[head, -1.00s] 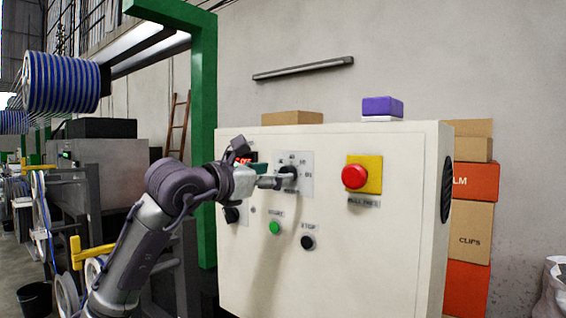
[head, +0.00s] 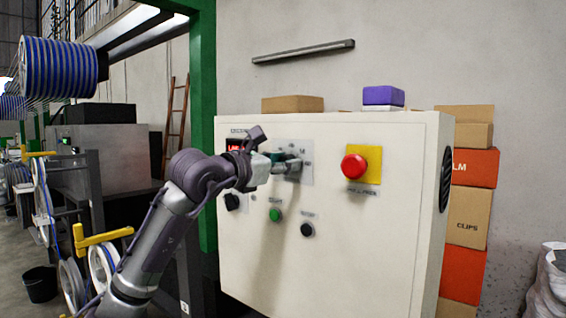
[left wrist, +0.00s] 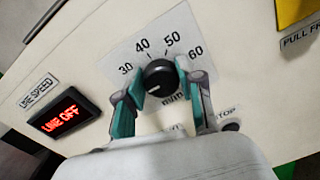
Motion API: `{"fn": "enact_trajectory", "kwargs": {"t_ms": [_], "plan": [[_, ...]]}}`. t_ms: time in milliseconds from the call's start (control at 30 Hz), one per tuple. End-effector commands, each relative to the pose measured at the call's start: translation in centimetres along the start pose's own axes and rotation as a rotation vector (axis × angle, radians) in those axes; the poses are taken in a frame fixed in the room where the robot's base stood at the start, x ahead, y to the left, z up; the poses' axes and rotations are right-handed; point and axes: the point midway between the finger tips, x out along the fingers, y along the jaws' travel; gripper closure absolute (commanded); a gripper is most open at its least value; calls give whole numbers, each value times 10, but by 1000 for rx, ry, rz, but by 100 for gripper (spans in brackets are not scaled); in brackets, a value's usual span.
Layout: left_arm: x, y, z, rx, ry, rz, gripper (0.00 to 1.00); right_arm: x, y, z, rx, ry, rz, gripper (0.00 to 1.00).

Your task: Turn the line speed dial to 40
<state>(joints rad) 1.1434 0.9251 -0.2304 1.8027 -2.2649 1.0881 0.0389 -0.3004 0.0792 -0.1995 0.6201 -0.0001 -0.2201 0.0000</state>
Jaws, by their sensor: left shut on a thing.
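The line speed dial (left wrist: 160,78) is a round black knob on a pale scale plate marked 30, 40, 50 and 60. A small pale mark shows on its lower left side, but I cannot tell for sure which value it points to. My left gripper (left wrist: 161,88) is shut on the dial, one teal-padded finger on each side. In the head view my left gripper (head: 290,163) reaches the scale plate (head: 306,173) from the left and mostly hides the dial. The red display (left wrist: 67,118) reads LINE OFF. My right gripper is not in view.
A red mushroom button (head: 354,167) on a yellow plate sits right of the dial. A green button (head: 275,214) and a black button (head: 307,230) are below. A black knob (head: 232,202) is lower left. Boxes (head: 468,225) stand right of the cabinet (head: 380,260).

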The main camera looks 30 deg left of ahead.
Motion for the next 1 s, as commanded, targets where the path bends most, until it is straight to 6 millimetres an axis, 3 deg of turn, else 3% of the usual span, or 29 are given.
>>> {"fn": "enact_trajectory", "kwargs": {"t_ms": [467,1000], "plan": [[0,0,0,133,6,-1,97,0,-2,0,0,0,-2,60],[0,-2,1,623,27,-6,97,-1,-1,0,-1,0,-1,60]]}}
